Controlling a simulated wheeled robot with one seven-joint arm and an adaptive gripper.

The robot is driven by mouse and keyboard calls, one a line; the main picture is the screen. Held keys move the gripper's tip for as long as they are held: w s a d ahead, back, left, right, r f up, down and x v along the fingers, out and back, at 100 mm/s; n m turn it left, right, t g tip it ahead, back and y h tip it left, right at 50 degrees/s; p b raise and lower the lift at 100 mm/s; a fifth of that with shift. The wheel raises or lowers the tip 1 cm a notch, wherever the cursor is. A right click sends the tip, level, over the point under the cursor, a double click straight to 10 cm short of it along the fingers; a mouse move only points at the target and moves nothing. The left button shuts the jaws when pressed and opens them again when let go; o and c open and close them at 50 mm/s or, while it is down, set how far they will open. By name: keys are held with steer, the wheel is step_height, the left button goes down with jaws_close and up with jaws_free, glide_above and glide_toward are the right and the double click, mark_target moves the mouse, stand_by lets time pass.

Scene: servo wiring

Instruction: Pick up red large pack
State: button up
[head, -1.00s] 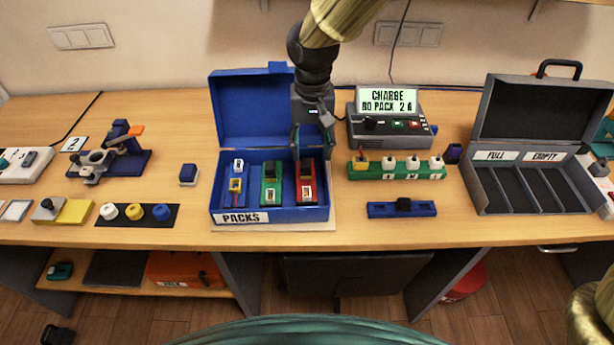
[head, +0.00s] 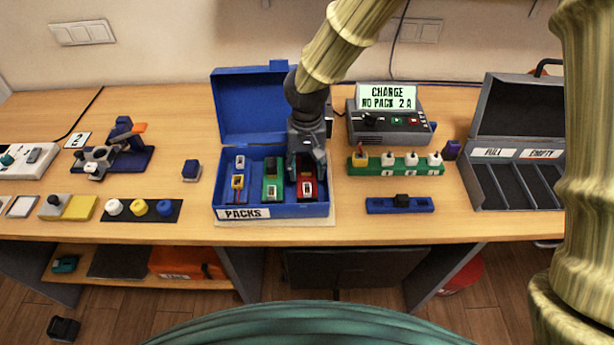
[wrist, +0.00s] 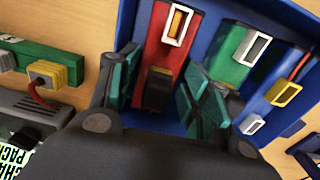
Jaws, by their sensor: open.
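The red large pack (head: 307,190) lies in the right part of the blue PACKS box (head: 288,211), with a white-rimmed connector at its near end. In the wrist view the red pack (wrist: 163,47) shows between the fingers, its black part deeper in. My gripper (head: 306,178) is over the red pack's far end, pointing down into the box. In the wrist view my gripper (wrist: 158,92) is open, with one teal finger on each side of the pack. I cannot tell whether either finger touches it. The gripper hides the pack's far end in the head view.
A green pack (head: 271,183) lies just left of the red one, and a blue pack with a yellow connector (head: 237,182) beyond it. The box's open lid (head: 247,105) stands behind. A charger (head: 390,128) and a green connector rail (head: 395,167) stand to the right.

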steer(key=shift+f, duration=0.3)
jaws_close()
stand_by(0.3)
